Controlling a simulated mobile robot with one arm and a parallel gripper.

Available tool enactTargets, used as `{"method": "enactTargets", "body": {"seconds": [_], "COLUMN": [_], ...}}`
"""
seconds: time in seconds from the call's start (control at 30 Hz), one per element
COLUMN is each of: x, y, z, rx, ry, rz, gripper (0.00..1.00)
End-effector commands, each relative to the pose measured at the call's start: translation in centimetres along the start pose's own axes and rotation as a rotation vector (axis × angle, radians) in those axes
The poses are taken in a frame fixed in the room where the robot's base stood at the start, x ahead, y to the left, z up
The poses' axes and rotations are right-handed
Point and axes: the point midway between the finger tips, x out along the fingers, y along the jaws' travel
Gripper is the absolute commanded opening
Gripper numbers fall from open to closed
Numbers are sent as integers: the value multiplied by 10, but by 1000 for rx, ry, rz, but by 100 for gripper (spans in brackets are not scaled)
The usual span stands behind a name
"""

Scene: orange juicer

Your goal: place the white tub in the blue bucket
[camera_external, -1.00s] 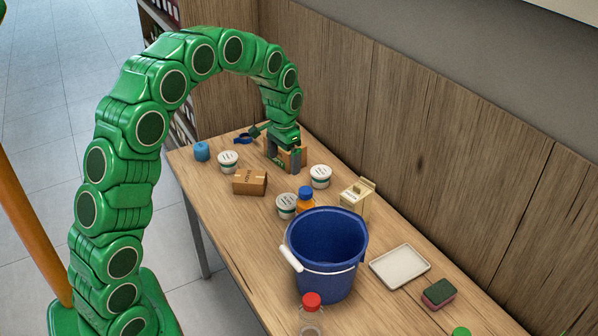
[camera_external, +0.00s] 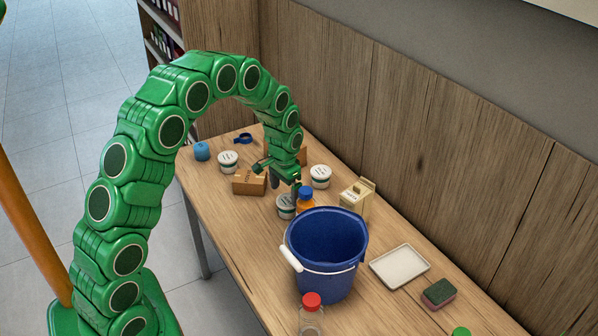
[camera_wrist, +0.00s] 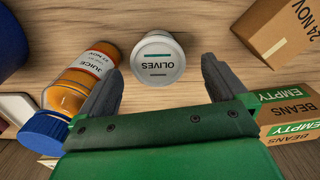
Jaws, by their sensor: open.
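Several similar white tubs stand on the table. The one nearest the blue bucket (camera_external: 324,258) is the tub labelled OLIVES (camera_external: 284,207), standing upright and partly hidden by my gripper. My gripper (camera_external: 286,187) is open and empty, just above and behind this tub. In the wrist view the OLIVES tub (camera_wrist: 158,62) lies ahead, roughly between my two open fingers; I cannot tell whether they touch it. Another white tub (camera_external: 320,176) stands to the right and a third (camera_external: 228,161) to the left. The bucket is upright, with its white handle hanging down.
An orange juice bottle (camera_wrist: 84,78) stands close beside the OLIVES tub, near my left finger. A cardboard box (camera_external: 249,183), a beans box (camera_wrist: 292,118) and a cream carton (camera_external: 355,197) are nearby. A white tray (camera_external: 400,266) and a sponge (camera_external: 438,293) lie right of the bucket.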

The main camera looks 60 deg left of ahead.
Motion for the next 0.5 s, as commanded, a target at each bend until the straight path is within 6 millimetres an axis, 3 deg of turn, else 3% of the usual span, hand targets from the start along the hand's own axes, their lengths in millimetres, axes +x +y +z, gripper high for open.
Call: {"method": "enactTargets", "body": {"seconds": [0.5], "x": [49], "y": [4], "z": [-2], "rx": [0], "ry": [0], "rz": [-1], "gripper": [99]}}
